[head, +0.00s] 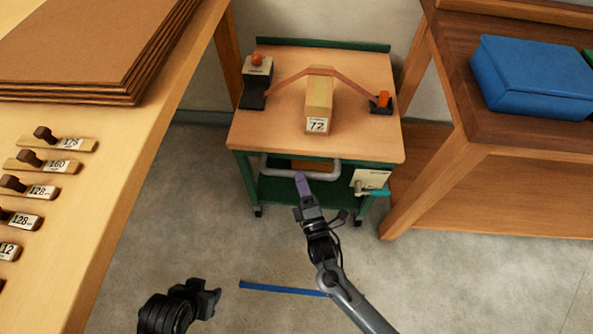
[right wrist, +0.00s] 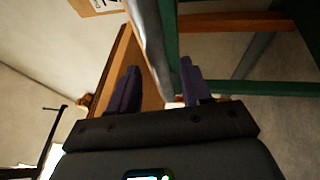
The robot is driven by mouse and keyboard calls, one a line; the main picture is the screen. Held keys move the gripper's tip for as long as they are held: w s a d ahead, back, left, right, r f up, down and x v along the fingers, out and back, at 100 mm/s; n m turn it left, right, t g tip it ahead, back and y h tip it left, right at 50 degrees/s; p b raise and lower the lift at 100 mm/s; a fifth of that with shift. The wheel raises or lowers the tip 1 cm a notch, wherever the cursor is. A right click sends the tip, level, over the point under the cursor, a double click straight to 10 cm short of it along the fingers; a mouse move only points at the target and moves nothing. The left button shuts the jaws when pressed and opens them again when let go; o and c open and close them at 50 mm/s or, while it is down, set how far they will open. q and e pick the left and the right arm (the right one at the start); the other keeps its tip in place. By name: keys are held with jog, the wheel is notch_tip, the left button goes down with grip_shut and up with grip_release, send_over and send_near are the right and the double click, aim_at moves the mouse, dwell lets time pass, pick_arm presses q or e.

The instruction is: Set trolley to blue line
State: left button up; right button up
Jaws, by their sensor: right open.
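The trolley has a green frame and a pale wooden top (head: 265,125). A grey bar handle (head: 325,178) runs across its front, below the top. The blue line (head: 283,288) lies on the floor in front of the trolley, with a clear gap between; my right arm covers its right end. My right gripper (head: 302,183) is open at the left part of the handle. In the right wrist view the grey bar (right wrist: 148,45) appears between the spread fingers (right wrist: 158,88); contact cannot be told. My left gripper (head: 208,298) is low at the left, away from the trolley; its jaws are unclear.
A block labelled 72 (head: 319,97) sits on the trolley under an orange strap. A left bench (head: 110,180) holds brown sheets and several labelled wooden pieces. A right bench (head: 520,143) carries a blue box (head: 530,75).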

jog(key=b+x, duration=0.2)
jog(key=x, duration=0.3)
jog(key=shift+w, duration=0.1)
grip_shut()
dwell(0.3)
